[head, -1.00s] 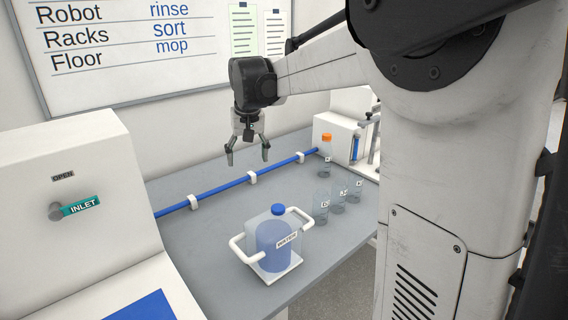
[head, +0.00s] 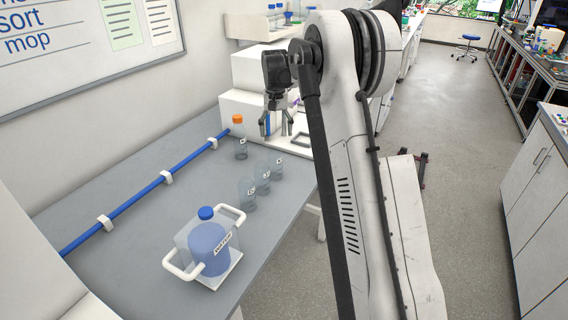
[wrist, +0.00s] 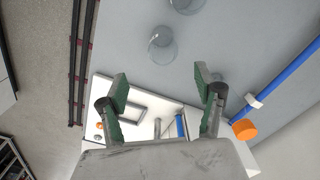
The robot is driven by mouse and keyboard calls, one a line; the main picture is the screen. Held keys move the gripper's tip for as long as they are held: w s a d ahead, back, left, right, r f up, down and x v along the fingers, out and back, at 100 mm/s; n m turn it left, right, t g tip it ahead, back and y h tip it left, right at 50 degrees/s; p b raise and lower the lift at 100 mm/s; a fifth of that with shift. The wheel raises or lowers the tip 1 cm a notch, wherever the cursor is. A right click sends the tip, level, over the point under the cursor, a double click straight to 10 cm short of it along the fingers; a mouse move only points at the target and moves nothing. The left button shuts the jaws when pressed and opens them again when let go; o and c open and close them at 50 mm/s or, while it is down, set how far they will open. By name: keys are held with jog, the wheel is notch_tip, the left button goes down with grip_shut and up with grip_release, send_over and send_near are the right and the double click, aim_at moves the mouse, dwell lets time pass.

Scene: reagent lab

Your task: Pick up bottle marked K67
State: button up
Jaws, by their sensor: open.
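An orange-capped clear bottle (head: 240,148) stands at the back of the grey bench by the blue pipe; its orange cap shows in the wrist view (wrist: 244,130). Several clear, open-looking vessels stand in a row in front of it: the nearest (head: 247,196), a middle one (head: 262,180) and the farthest (head: 276,164). All carry small labels too small to read, so I cannot tell which is K67. My gripper (head: 276,133) is open and empty, pointing down above the bench's far end. In the wrist view its fingers (wrist: 161,80) are spread, with a clear vessel (wrist: 162,46) beyond them.
A water container (head: 209,247) with a blue cap sits in a white handled tray (head: 232,268) at the front. A blue pipe (head: 150,188) runs along the bench's wall side. White equipment (head: 245,112) stands at the far end. The bench middle (head: 185,185) is clear.

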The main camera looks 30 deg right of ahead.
aim_at(276, 150)
notch_tip(276, 150, down, 7)
jog(key=shift+a+p, duration=0.1)
jog(key=shift+p, duration=0.35)
jog(key=shift+w+a+f+p, duration=0.1)
jog(key=shift+f+p, duration=0.35)
jog(key=shift+f, duration=0.85)
jog(key=shift+w+f+p, duration=0.1)
jog(key=shift+f+p, duration=0.3)
jog(key=shift+f, duration=0.9)
